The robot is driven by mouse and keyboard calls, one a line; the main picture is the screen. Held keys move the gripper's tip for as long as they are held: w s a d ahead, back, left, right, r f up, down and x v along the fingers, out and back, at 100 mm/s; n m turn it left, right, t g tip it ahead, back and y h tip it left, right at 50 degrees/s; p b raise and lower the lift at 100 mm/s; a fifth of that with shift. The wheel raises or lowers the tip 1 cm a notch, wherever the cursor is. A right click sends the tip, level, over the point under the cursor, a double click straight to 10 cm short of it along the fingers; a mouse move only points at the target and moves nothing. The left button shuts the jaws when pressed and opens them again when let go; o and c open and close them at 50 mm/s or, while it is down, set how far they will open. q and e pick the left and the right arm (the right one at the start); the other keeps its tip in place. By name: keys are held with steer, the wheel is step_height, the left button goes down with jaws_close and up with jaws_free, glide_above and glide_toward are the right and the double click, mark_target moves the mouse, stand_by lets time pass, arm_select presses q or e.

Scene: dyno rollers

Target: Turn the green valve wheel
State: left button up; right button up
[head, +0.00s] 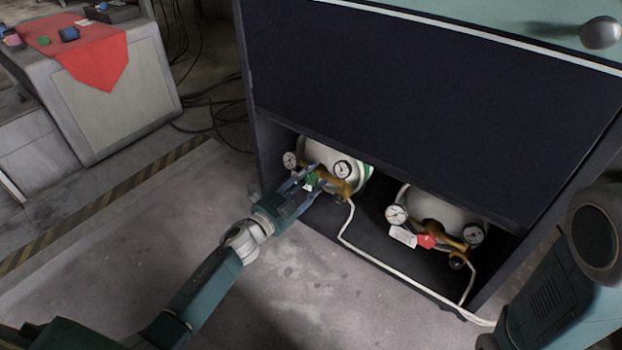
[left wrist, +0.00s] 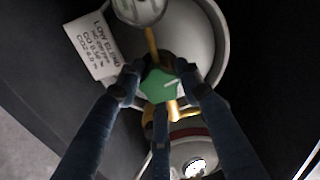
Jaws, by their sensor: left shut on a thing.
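The green valve wheel (head: 311,179) sits on a brass regulator at the front of the left gas cylinder (head: 320,154), in the low opening of the dark cabinet. In the left wrist view the wheel (left wrist: 160,85) lies between the fingers, with a pale mark on its face. My left gripper (head: 305,177) reaches in from the left and is shut on the wheel, its fingers around the rim. It also shows in the left wrist view (left wrist: 157,92). The fingers hide part of the wheel's edge. My right gripper is not in view.
A second cylinder with a red valve wheel (head: 426,241) stands to the right. Gauges (head: 396,215) and a white hose (head: 375,262) are close by. A label (left wrist: 92,45) hangs beside the green wheel. The cabinet's dark panel (head: 400,110) overhangs the opening. The floor in front is clear.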

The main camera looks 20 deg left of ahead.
arm_select(q)
steer(key=shift+m, duration=1.3)
steer(key=o, duration=1.2)
steer(key=v, duration=1.2)
